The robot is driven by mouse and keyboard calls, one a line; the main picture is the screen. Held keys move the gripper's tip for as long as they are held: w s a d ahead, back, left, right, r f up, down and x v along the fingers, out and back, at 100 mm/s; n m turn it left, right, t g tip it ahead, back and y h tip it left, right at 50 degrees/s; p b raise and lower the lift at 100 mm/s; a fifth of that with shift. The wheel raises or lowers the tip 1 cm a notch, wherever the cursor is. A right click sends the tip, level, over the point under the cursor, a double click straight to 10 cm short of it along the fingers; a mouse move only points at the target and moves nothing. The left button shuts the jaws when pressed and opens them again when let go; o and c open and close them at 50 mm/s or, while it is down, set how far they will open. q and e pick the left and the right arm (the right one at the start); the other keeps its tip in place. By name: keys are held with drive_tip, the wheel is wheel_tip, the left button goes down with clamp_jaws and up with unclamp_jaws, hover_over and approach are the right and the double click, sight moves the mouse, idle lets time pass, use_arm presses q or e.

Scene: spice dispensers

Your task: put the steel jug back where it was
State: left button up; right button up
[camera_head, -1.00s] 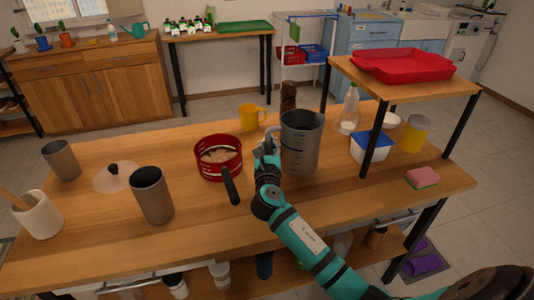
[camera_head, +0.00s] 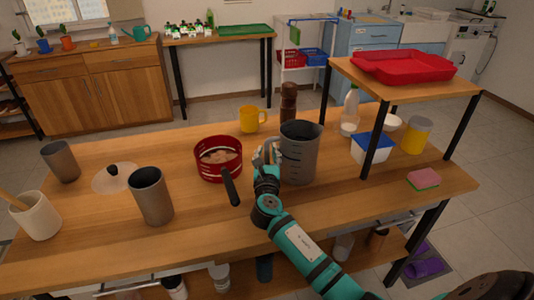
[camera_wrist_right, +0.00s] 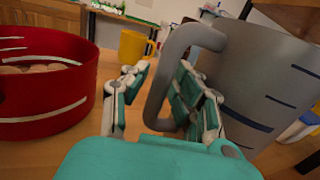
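The steel jug (camera_head: 302,155) is grey with dark level marks and appears to stand upright on the wooden table, right of the red pot. My right gripper (camera_head: 268,152) is at the left side of the jug, at its handle. In the wrist view the jug (camera_wrist_right: 262,85) fills the right side, and its handle (camera_wrist_right: 160,100) runs between the fingers of my right gripper (camera_wrist_right: 160,85). The fingers are spread, with a gap on the left of the handle. My left gripper is not in view.
The red pot (camera_head: 217,172) with its dark handle is close left of my right gripper. A yellow mug (camera_head: 252,119) and a brown grinder (camera_head: 288,100) stand behind. The raised shelf (camera_head: 440,88) with a red tray (camera_head: 403,66) is at the right. The table front is mostly clear.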

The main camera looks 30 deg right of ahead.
drive_tip(key=shift+r, duration=0.1)
drive_tip(key=v, duration=1.2)
idle(0.4)
